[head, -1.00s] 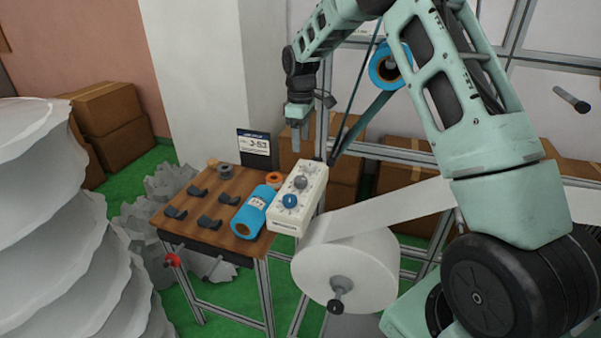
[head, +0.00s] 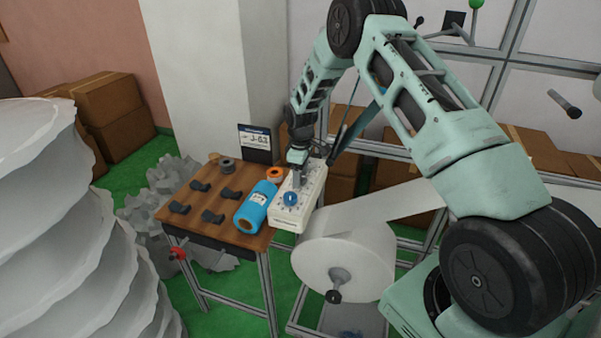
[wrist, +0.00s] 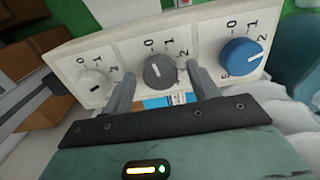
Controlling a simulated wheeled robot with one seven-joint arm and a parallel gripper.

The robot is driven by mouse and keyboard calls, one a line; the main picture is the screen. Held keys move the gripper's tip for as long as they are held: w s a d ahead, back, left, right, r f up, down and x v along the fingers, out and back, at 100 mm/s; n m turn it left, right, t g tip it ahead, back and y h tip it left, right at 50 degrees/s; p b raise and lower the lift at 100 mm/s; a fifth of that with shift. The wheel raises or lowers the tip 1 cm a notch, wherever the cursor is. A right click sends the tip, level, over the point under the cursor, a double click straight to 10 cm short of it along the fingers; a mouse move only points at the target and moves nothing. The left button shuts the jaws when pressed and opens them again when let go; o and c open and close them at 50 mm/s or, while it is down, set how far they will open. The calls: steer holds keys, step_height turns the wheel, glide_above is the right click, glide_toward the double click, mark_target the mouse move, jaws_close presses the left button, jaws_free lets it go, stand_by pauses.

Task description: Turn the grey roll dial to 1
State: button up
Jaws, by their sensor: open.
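A white control box (head: 285,220) stands beside the wooden table. In the wrist view its face (wrist: 120,58) carries three dials with printed numbers. The grey dial (wrist: 160,72) is the middle one, with 0, 1 and 2 readable around it; its exact setting is hard to read. A blue dial (wrist: 241,55) is to its right and a small pale dial (wrist: 96,86) to its left. My gripper (wrist: 160,74) is open, its two fingers either side of the grey dial in the picture; contact cannot be told. In the head view my gripper (head: 297,180) is over the box and hides the grey dial.
A sign (head: 255,142) stands behind. A large white roll (head: 345,262) is in front of the box, to its right.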

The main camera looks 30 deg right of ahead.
steer(key=c, duration=1)
steer(key=shift+f+m+b, duration=0.1)
steer(key=shift+m+b, duration=0.3)
steer(key=shift+b, duration=0.05)
steer(key=m+b, duration=0.2)
steer(key=shift+m, duration=0.3)
steer(key=shift+m+b, duration=1.45)
steer(key=shift+m, duration=0.75)
steer(key=o, duration=1)
